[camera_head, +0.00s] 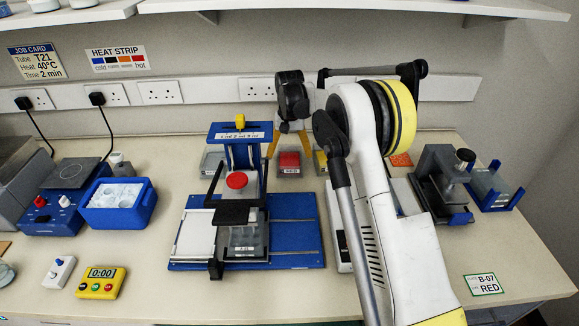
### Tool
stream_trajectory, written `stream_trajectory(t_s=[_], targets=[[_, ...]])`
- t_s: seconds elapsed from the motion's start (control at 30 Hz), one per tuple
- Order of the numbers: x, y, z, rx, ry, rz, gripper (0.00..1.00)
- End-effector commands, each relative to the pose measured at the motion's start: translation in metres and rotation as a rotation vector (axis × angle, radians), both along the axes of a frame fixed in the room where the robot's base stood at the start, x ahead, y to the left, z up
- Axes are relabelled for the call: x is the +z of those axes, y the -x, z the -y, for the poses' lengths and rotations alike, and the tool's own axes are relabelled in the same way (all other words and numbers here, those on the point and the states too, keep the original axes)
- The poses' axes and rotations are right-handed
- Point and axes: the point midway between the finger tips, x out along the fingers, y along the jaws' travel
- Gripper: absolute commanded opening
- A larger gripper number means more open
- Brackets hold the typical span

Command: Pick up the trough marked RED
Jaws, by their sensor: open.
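A small clear trough with red contents (289,161) stands on the bench near the back wall. It has a pale label on its front, too small to read. My gripper (288,146) is above and behind it in the picture, with its orange fingers spread apart. One finger shows to the left of the trough and one to the right. The gripper looks empty, and I cannot tell whether the fingers touch the trough.
A trough with yellow contents (320,162) stands close on the right, and a greyish trough (213,164) on the left. A blue press with a red knob (237,181) stands in front. A card reading "B-07 RED" (485,284) lies at the front right. My arm hides part of the bench.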

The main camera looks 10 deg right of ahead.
Motion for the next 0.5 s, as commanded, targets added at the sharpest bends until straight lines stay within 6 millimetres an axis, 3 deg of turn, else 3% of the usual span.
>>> stream_trajectory(t_s=[0.1,0.3,0.5], targets=[[-0.0149,0.0001,0.0001,0.0,0.0,0.0,0.95],[-0.0141,0.0002,0.0001,0.0,0.0,0.0,0.95],[-0.014,0.0001,0.0001,0.0,0.0,0.0,0.35]])
